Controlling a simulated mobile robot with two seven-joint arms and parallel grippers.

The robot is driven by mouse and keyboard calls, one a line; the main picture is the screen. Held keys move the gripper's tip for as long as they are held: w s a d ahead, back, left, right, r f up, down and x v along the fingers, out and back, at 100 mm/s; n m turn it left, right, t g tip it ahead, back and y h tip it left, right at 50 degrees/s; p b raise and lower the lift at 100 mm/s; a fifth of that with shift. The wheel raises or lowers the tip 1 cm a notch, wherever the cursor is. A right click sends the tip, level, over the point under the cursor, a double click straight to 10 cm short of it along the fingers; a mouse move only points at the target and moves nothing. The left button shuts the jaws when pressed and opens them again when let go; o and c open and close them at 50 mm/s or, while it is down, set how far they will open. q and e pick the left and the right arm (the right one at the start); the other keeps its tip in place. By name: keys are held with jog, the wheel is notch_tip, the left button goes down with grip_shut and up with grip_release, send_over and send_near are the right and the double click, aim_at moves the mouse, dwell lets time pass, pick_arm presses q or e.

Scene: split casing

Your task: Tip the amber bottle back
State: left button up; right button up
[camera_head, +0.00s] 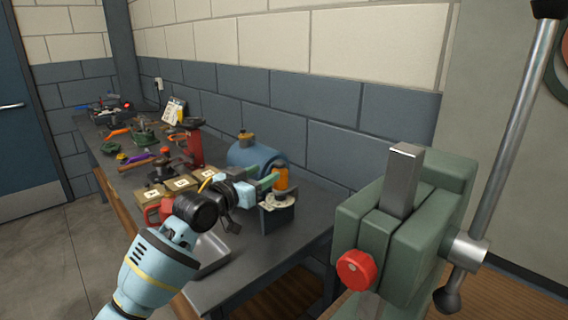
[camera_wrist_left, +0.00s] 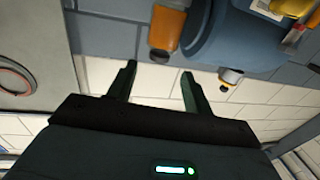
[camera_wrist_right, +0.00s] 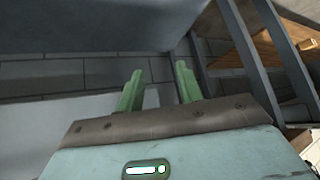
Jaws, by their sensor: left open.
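The amber bottle (camera_head: 281,179) with a dark cap stands about upright on the dark block with a pale round top (camera_head: 279,201), near the bench's right end. My left gripper (camera_head: 264,178) is open right beside it, at its left in the head view. In the left wrist view, which is upside down, the amber bottle (camera_wrist_left: 168,28) is just beyond the open fingertips (camera_wrist_left: 158,70), its cap in line with the gap. I cannot tell whether they touch. My right gripper (camera_wrist_right: 159,68) is open and empty in its wrist view, and does not show in the head view.
A blue rounded tank (camera_head: 252,157) with a yellow-topped cap stands behind my left gripper. A metal tray (camera_head: 212,258) lies at the front edge. Several tools and a red stand (camera_head: 190,146) fill the bench further left. A large green press (camera_head: 405,225) rises at the right.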

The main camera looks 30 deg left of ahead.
aim_at(276, 167)
pick_arm(q)
jog(key=shift+w+d, duration=0.25)
jog(key=shift+w, duration=1)
jog(key=shift+w+d, duration=0.2)
jog(key=shift+w, duration=1.05)
jog(key=shift+w+d, duration=0.25)
jog(key=shift+w, duration=1)
grip_shut()
